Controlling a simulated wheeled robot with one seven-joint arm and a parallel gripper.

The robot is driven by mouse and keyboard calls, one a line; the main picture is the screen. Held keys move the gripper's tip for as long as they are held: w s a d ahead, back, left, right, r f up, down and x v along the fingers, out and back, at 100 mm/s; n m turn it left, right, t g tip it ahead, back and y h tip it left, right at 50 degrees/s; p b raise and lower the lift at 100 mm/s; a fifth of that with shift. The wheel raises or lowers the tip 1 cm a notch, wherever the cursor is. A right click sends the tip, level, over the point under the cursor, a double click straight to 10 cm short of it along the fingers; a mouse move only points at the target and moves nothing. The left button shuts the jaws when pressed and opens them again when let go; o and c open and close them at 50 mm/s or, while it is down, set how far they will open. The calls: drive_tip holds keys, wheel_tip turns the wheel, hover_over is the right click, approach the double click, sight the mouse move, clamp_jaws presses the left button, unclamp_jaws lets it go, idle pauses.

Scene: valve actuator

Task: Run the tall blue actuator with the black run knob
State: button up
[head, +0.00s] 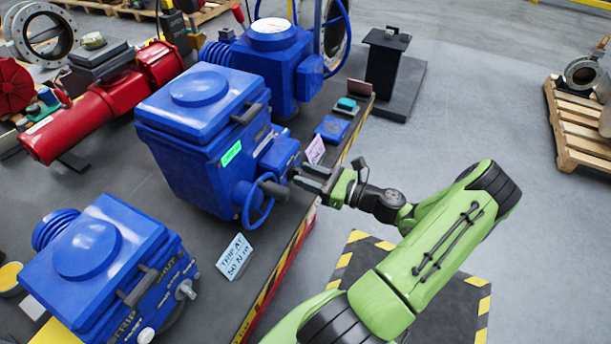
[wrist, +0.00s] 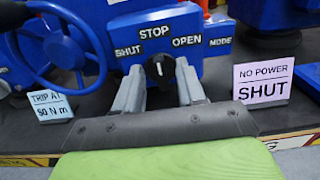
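The tall blue actuator (head: 190,135) stands mid-bench in the head view, with a green display (head: 231,153) and a blue handwheel (head: 247,212) on its near side. In the wrist view its blue control face (wrist: 215,67) reads SHUT, STOP, OPEN and MODE. The black run knob (wrist: 159,70) sits below STOP, its white mark pointing up towards STOP. My gripper (wrist: 159,88) is open, one finger on each side of the knob; I cannot tell whether they touch it. In the head view my gripper (head: 312,178) is at the actuator's right side, and the knob is hidden.
A "NO POWER SHUT" card (wrist: 262,84) stands right of the control face. A "TRIP AT 50 N m" card (head: 235,257) stands near the handwheel (wrist: 55,45). Other blue actuators stand in front (head: 110,270) and behind (head: 270,65). Floor at right is clear towards a pallet (head: 580,135).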

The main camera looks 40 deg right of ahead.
drive_tip(key=shift+w+a, duration=0.15)
drive_tip(key=shift+w, duration=0.25)
clamp_jaws()
drive_tip(key=n, duration=0.4)
drive_tip(key=shift+s+a+f+n, duration=0.1)
drive_tip(key=shift+a+n, duration=0.1)
drive_tip(key=shift+n, duration=0.1)
drive_tip(key=shift+a+f+n, duration=0.1)
drive_tip(key=shift+a+n, duration=0.05)
drive_tip(key=shift+n, duration=1.95)
